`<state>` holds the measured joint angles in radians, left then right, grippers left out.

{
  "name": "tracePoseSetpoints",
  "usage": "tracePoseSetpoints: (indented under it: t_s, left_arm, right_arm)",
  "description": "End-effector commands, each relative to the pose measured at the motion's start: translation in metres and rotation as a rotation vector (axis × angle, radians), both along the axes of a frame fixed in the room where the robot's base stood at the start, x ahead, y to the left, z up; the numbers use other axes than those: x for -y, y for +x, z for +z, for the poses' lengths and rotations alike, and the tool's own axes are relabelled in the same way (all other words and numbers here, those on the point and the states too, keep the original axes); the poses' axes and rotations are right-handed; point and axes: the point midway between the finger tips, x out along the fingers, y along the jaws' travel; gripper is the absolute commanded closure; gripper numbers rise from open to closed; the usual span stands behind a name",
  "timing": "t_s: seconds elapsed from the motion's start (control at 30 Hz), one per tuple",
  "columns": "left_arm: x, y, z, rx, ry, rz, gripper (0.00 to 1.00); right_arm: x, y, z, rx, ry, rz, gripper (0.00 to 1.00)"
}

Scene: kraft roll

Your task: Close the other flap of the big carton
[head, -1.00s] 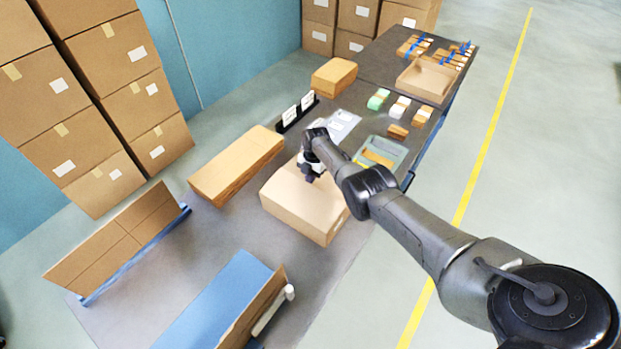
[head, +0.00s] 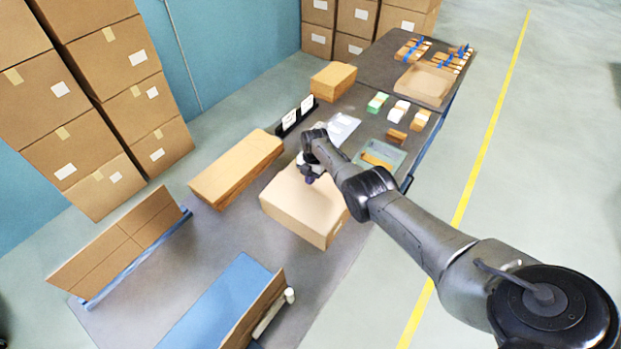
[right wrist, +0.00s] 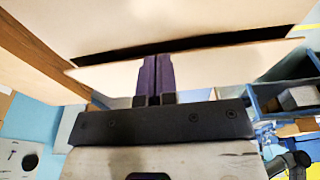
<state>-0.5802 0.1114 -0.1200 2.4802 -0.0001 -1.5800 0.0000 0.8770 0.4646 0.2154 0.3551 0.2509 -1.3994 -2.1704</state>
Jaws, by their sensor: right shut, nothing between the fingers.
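The big carton (head: 300,208) stands on the table in the middle of the head view, its pale top looking nearly flat. My right gripper (head: 309,180) is over the carton's far edge, fingers down, shut and empty. In the right wrist view its two purple fingers (right wrist: 155,62) lie in front of a pale flap (right wrist: 215,68). A dark narrow gap separates this flap from the pale panel (right wrist: 180,22) above. I cannot tell whether the fingertips touch the flap. The arm hides part of the carton's far side. My left gripper is not in view.
A long brown carton stack (head: 235,168) lies left of the carton. A black holder with white cards (head: 297,116) and a grey-green tray (head: 379,156) stand behind. A blue board (head: 222,300) lies in front. Bare table surrounds the carton's near left side.

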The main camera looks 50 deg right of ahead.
Motion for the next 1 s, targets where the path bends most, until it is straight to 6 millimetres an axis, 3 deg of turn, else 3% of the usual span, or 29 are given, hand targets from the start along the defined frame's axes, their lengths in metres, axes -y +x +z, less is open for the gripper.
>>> tracePoseSetpoints:
  t_s: [0.17, 0.4, 0.7, 1.0]
  left_arm:
    - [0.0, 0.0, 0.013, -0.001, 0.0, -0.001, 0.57]
    - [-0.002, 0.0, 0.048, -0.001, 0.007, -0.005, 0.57]
    - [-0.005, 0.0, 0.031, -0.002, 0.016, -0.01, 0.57]
    - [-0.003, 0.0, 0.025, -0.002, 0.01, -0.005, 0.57]
  right_arm:
    - [-0.001, 0.0, 0.013, 0.0, 0.0, 0.001, 1.0]
    - [-0.006, 0.002, 0.046, 0.0, 0.0, 0.004, 1.0]
    - [0.031, 0.004, 0.085, 0.003, -0.002, 0.003, 1.0]
    - [0.051, 0.005, 0.112, 0.0, 0.0, 0.003, 1.0]
